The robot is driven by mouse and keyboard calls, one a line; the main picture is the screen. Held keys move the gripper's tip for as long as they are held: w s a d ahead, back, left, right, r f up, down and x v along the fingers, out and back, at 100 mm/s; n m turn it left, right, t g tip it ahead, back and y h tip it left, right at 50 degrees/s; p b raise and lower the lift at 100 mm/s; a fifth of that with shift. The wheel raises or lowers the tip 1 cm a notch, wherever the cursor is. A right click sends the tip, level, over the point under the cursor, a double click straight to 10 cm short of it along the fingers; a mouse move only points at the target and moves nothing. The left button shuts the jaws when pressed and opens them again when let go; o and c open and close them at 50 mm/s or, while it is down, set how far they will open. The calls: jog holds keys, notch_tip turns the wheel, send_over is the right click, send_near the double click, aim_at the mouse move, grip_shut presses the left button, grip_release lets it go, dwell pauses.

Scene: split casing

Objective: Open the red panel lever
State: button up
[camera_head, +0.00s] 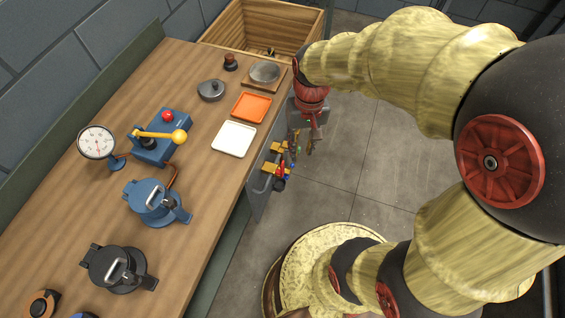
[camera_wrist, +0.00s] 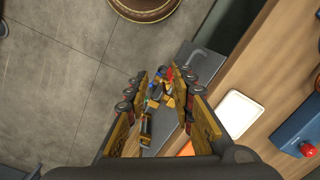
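The red panel lever (camera_head: 281,170) is a small red part among brass and blue fittings on a grey panel (camera_head: 258,200) at the bench's front side. In the wrist view the red part (camera_wrist: 170,73) shows just beyond the fingertips, partly overlapped by other fittings. My gripper (camera_head: 303,146) hangs beside the bench edge, above and slightly right of the fittings in the head view. In the wrist view my gripper (camera_wrist: 159,80) is open, its two fingers apart with the fittings seen between them. I see no contact with the lever; the exact gap is unclear.
The wooden bench (camera_head: 75,225) holds a white tray (camera_head: 234,139), an orange tray (camera_head: 251,107), a dial gauge (camera_head: 97,142), a blue box with a yellow-knobbed lever (camera_head: 158,137) and clamped round casings. A wooden crate (camera_head: 265,20) stands behind. The floor (camera_head: 375,150) is clear.

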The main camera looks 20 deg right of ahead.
aim_at(282, 166)
jog(key=shift+w+f+m+g+y+p, duration=1.15)
jog(key=shift+w+f+m, duration=2.75)
jog(key=shift+f, duration=3.65)
jog(key=shift+n+g, duration=0.25)
jog(key=shift+n, duration=0.55)
jog(key=shift+s+a+f+b, duration=0.1)
jog(key=shift+a+f+b, duration=0.35)
jog(key=shift+f, duration=0.65)
jog(key=shift+s+a+f+b, duration=0.1)
jog(key=shift+a+f+b, duration=0.3)
jog(key=shift+f, duration=0.7)
jog(key=shift+a+f+b, duration=0.4)
jog(key=shift+a+f, duration=0.05)
jog(key=shift+f, duration=0.65)
jog(key=c, duration=0.3)
grip_shut()
